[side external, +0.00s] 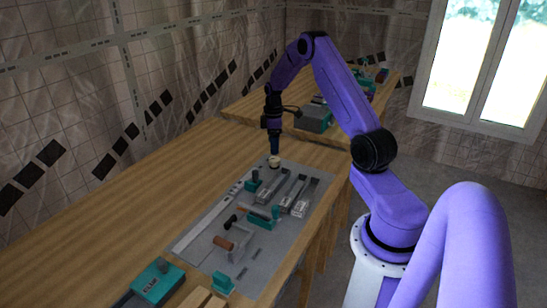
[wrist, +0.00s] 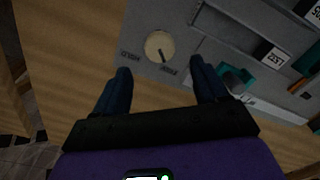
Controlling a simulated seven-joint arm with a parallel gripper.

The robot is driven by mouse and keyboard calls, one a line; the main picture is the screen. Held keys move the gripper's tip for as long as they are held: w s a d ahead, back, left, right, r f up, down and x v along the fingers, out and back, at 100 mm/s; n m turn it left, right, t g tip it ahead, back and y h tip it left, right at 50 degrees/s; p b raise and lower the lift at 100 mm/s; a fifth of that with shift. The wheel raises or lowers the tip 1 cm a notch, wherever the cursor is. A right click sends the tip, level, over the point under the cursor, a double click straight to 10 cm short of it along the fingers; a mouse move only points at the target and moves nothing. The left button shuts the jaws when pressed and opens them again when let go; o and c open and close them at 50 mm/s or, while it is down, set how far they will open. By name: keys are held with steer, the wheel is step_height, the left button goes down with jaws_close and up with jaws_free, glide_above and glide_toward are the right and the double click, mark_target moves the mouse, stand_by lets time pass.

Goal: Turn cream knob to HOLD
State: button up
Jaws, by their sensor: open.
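The cream knob (wrist: 160,46) is round and sits on the grey panel (wrist: 225,35). Its dark pointer mark runs toward the lower edge in the wrist view, near a small label (wrist: 168,70) that is hard to read. A label that appears to read HOLD (wrist: 130,56), upside down, lies to the knob's lower left. My gripper (wrist: 160,68) is open, its two dark blue fingers apart, with the knob showing between and just beyond the tips. In the side view my gripper (side external: 275,158) points down right at the cream knob (side external: 274,163); contact cannot be told.
A teal part (wrist: 236,80) stands on the panel right of the fingers. A teal box (side external: 158,280) is at the table's near end. Bare wood (side external: 150,215) lies left of the panel.

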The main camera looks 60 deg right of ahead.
mark_target(273, 159)
step_height(273, 159, down, 7)
steer(key=shift+r, duration=0.2)
steer(key=c, duration=1.1)
